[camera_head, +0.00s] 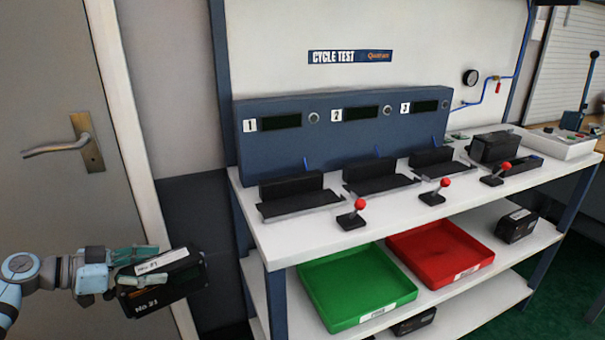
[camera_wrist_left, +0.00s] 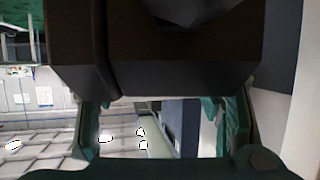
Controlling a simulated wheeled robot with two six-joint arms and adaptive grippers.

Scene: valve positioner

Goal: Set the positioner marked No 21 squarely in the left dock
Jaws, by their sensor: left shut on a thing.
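The dark positioner (camera_head: 168,292) shows "No 21" on its front and a white label on top. My left gripper (camera_head: 145,268) is shut on it and holds it tilted in the air, left of the bench and in front of the door. In the left wrist view the dark body of the positioner (camera_wrist_left: 160,55) fills the top, between the two fingers (camera_wrist_left: 162,130). The left dock (camera_head: 300,203) is a black tray with a raised back, under display 1 on the white bench, and looks empty. My right gripper is not in view.
Two similar docks, middle (camera_head: 380,184) and right (camera_head: 440,170), stand alongside. Red-knobbed levers (camera_head: 352,216) line the front edge. Another black unit (camera_head: 493,148) sits at the right. Below are a green bin (camera_head: 355,290), a red bin (camera_head: 440,250) and black units (camera_head: 516,226).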

